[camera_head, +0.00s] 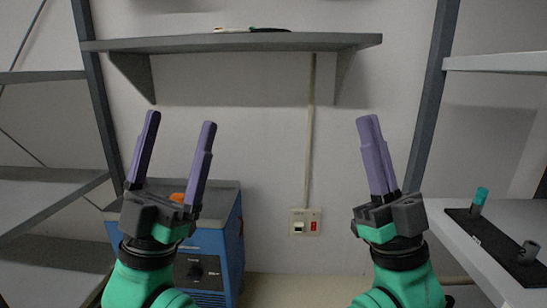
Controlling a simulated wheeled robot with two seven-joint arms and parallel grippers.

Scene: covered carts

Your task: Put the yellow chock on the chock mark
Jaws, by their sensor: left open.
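No yellow chock and no chock mark can be made out in the head view. My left gripper (180,121) points upward at the left, its two purple fingers wide apart with nothing between the tips. My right gripper (369,119) points upward at the right. Its fingers are seen nearly edge-on, one covering the other, so the gap between them is hidden. No object shows at its tips. A small orange thing (178,197) shows behind the base of my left gripper, mostly hidden; I cannot tell what it is.
A blue machine (228,245) with a grey top stands behind my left gripper. A wall shelf (230,43) holds small flat items. Grey shelving (45,195) is at left. A white shelf (465,235) at right holds a black strip (492,242) with a teal-topped piece (479,199) and a grey cylinder (529,252).

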